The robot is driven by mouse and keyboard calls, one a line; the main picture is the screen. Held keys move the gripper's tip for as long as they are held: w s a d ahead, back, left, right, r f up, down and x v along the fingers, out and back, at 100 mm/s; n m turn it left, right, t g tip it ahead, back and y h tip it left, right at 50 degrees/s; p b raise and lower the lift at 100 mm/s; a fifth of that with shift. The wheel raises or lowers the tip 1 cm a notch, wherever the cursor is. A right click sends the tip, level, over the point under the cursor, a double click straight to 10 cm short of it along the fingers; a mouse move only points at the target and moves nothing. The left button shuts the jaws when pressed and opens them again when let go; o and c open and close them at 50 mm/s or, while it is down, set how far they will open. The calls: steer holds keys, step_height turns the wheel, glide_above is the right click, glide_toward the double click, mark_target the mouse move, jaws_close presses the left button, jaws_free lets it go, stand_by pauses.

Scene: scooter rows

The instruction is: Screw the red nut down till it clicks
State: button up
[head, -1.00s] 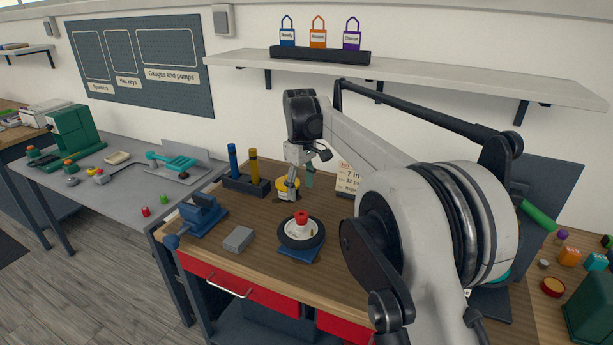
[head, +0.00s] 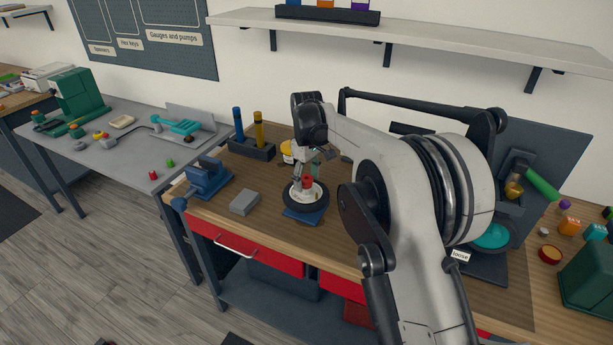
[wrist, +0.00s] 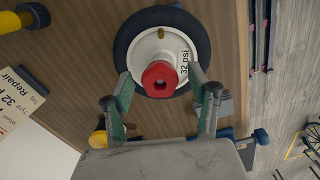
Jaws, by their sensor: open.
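The red nut (wrist: 160,79) sits on the white hub of a black-tyred wheel (wrist: 127,46), and the hub is marked "32 psi". In the head view the wheel (head: 321,201) lies flat on a blue base (head: 303,218) on the wooden bench, with the red nut (head: 308,181) at its centre. My gripper (wrist: 160,74) is open, with one green-grey finger on each side of the nut and gaps between. In the head view my gripper (head: 299,180) is just above the wheel, partly in front of the hub. Whether the fingers are down at nut height is hard to tell.
A grey block (head: 244,202) and a blue vise (head: 208,180) are left of the wheel. A dark holder (head: 250,150) with blue and yellow handles and a yellow container (head: 287,151) stand behind. A repair tag (wrist: 18,92) shows in the wrist view.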

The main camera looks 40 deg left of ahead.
mark_target(307, 180)
steer(key=c, duration=1.2)
steer(key=m+b, duration=0.2)
steer(key=m, duration=0.3)
steer(key=shift+m, duration=0.3)
steer(key=m+b, duration=0.1)
steer(key=m, duration=0.4)
steer(key=shift+b, duration=0.3)
steer(key=m+b, duration=0.1)
steer(key=m, duration=0.4)
steer(key=shift+m, duration=0.3)
steer(key=m+b, duration=0.1)
steer(key=m, duration=0.4)
steer(key=shift+m, duration=0.3)
steer(key=o, duration=1.2)
step_height(307, 180, up, 12)
steer(key=shift+r, duration=0.1)
